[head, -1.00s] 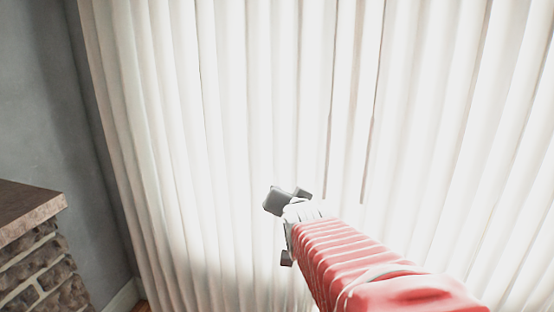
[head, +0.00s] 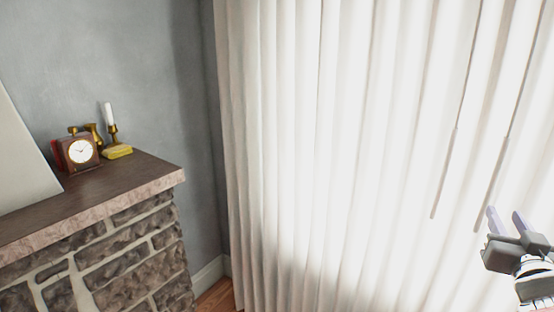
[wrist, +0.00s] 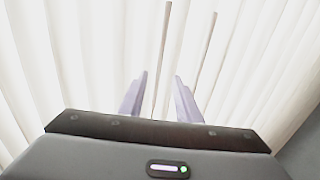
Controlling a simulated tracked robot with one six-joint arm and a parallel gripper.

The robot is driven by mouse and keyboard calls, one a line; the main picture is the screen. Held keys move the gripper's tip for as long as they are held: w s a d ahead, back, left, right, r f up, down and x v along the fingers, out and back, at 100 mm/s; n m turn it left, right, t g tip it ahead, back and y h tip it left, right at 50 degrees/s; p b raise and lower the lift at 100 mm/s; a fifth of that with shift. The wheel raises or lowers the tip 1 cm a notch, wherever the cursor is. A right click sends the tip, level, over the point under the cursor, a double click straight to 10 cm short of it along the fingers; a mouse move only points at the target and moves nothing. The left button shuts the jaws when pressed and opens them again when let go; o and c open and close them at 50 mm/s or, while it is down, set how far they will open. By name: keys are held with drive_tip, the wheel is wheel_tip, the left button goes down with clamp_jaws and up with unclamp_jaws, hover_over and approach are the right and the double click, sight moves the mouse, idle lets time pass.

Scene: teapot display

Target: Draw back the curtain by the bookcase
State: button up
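The white pleated curtain (head: 345,130) hangs closed across the middle and right of the head view and fills the wrist view behind my gripper (wrist: 158,78). Two thin dark rods hang in front of its folds, a left one (head: 453,150) and a right one (head: 497,165). My gripper is also at the lower right of the head view (head: 506,216), near the rods' lower ends. Its two fingers are apart with nothing held. In the wrist view one rod (wrist: 161,50) appears between the fingers; I cannot tell its depth. No bookcase is in view.
A stone fireplace (head: 120,245) with a brown mantel (head: 100,185) stands at left. On it are a clock (head: 79,150), a white candle in a brass holder (head: 110,122) and a yellow object (head: 117,152). A grey wall (head: 150,80) lies behind.

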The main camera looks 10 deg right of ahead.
sight(492, 190)
drive_tip(key=shift+w, duration=0.1)
idle(0.3)
drive_tip(key=x, duration=1.3)
drive_tip(key=shift+w+d, duration=0.25)
drive_tip(key=shift+c, duration=0.5)
clamp_jaws()
drive_tip(key=shift+s+d, duration=0.1)
